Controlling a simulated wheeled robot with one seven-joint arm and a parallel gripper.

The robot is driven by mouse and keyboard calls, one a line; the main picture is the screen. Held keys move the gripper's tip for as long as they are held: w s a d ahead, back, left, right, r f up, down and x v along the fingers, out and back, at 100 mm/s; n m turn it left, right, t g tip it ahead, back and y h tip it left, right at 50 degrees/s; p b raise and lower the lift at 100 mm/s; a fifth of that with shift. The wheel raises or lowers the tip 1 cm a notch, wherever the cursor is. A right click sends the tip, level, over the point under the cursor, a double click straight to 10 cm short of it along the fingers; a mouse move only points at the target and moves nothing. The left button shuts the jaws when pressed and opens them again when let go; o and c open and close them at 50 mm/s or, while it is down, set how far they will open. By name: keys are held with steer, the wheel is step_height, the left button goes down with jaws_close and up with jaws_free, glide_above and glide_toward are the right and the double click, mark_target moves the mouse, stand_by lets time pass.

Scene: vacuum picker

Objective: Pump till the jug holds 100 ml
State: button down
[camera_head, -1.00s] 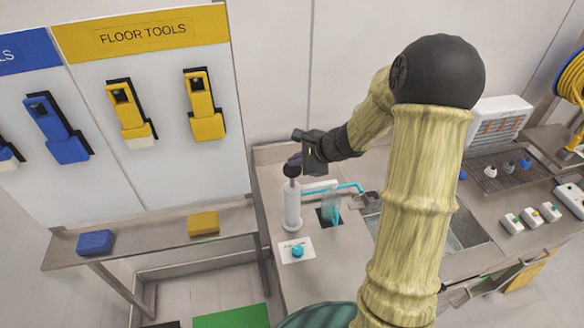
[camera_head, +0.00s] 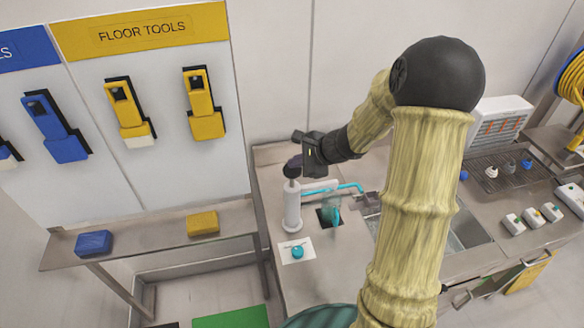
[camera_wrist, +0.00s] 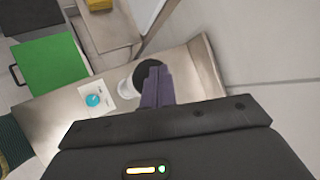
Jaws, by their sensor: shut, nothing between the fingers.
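The white pump (camera_head: 292,208) stands upright on the steel counter, with a dark round knob (camera_head: 291,172) on top. A light-blue spout pipe (camera_head: 347,187) runs beside it to the right. The clear bluish jug (camera_head: 331,210) stands on a dark square right of the pump; its level cannot be read. My gripper (camera_head: 294,162) is shut and empty, its fingertips right at the knob. In the wrist view the purple fingers (camera_wrist: 157,82) lie over the black knob (camera_wrist: 148,70); the white pump body (camera_wrist: 127,88) shows beside it. Whether they touch is unclear.
A white card with a teal round piece (camera_head: 297,252) lies in front of the pump. A sink (camera_head: 465,232) is to the right, partly behind my arm. White blocks (camera_head: 515,222) stand farther right. A lower shelf at left holds a blue (camera_head: 94,243) and a yellow block (camera_head: 203,223).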

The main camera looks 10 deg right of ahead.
mark_target(297, 170)
steer(key=shift+f+b, duration=1.75)
steer(key=shift+b, duration=0.1)
stand_by(2.1)
steer(key=shift+r, duration=0.15)
steer(key=shift+r+p, duration=1.9)
steer(key=shift+r, duration=0.55)
steer(key=shift+r+p, duration=1.9)
steer(key=shift+r, duration=0.6)
